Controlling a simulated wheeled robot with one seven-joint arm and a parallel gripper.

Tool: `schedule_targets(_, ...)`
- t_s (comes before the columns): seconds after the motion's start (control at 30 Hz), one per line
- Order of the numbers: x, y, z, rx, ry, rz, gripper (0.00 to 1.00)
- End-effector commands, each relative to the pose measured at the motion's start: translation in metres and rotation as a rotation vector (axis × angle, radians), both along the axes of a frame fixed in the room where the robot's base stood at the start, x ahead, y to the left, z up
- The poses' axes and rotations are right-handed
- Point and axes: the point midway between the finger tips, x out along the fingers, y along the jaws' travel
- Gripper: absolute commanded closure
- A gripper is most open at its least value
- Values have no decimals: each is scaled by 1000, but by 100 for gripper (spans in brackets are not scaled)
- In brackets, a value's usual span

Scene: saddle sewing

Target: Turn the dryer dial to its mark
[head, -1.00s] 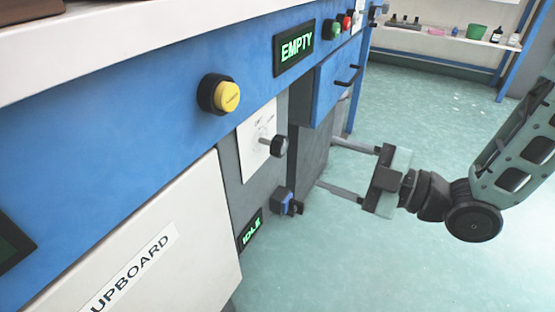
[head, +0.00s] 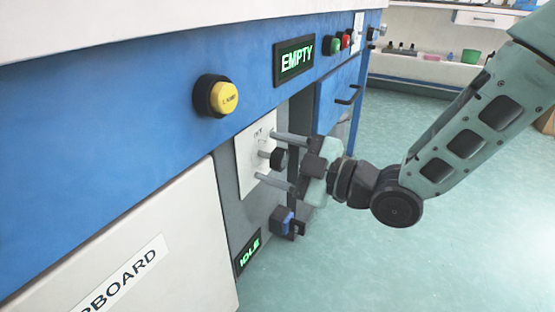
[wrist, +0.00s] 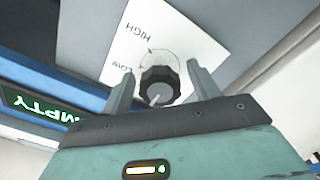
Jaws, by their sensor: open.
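The dryer dial (head: 278,159) is a black knob standing out from a white plate (head: 246,172) on the grey panel. In the wrist view the dial (wrist: 160,86) has a pale pointer line and sits between the two fingers. The plate there (wrist: 185,35) shows the words HIGH and LOW and a thin arc with small marks around the dial. My gripper (head: 284,160) is open, with one finger above the dial and one below it in the head view. In the wrist view my gripper (wrist: 160,88) shows a gap on both sides of the dial.
A blue and black switch (head: 287,221) sits below the dial, near a green IDLE display (head: 248,252). A yellow button (head: 222,97) and an EMPTY display (head: 294,61) are above. The cupboard door (head: 130,255) is at left. Floor at right is clear.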

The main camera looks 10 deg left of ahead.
Motion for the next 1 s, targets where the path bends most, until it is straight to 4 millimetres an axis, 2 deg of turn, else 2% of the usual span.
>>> schedule_targets(0.1, 0, 0, 0, 0, 0, 0, 42)
schedule_targets(0.2, 0, 0, 0, 0, 0, 0, 70)
schedule_targets(0.27, 0, 0, 0, 0, 0, 0, 84)
schedule_targets(0.67, 0, -1, 1, 18, 53, 1, 84)
schedule_targets(1.0, 0, -1, 3, 101, 284, -1, 84)
